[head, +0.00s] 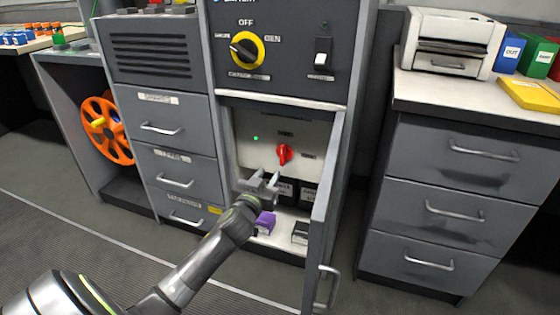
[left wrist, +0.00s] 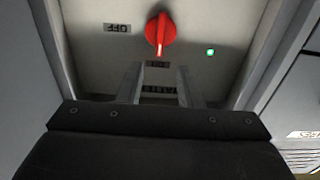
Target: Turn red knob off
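The red knob (head: 284,154) sits on a pale panel inside the open compartment of the grey cabinet. In the left wrist view the red knob (left wrist: 160,32) shows a light pointer line, with a label reading OFF (left wrist: 117,28) beside it. My left gripper (head: 264,180) is at the compartment mouth, below and a little left of the knob in the head view. Its two fingers (left wrist: 157,85) are apart with nothing between them, and they do not appear to touch the knob. My right gripper is not in view.
The compartment door (head: 325,205) stands open on the right of my left gripper. A green light (head: 256,138) is lit left of the knob. A purple object (head: 266,222) lies on the compartment floor. A yellow-ringed dial (head: 246,50) and a white switch (head: 322,56) are above.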

